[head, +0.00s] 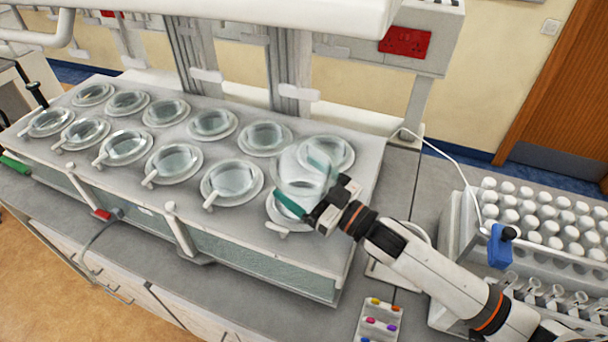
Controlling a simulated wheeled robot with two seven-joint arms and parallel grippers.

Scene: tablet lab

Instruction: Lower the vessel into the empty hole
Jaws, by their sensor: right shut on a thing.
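A clear glass vessel (300,178) is held by my right gripper (304,184), whose teal-tipped fingers are shut on its sides. The vessel looks upright and overlaps the front-right hole (276,217) of the grey bath (130,190). I cannot tell how far above the hole its bottom is. The inside of that hole is mostly hidden by the vessel and gripper. The other holes hold glass vessels in pale rings, in two rows, such as the front-row neighbour (233,178) and the back-right one (325,153). My left gripper is not in view.
A white overhead head (230,10) and grey columns (290,75) stand behind the bath. At right is a rack of white-capped tubes (540,215) with a blue clamp (499,247). A small tray of coloured pills (378,320) lies in front.

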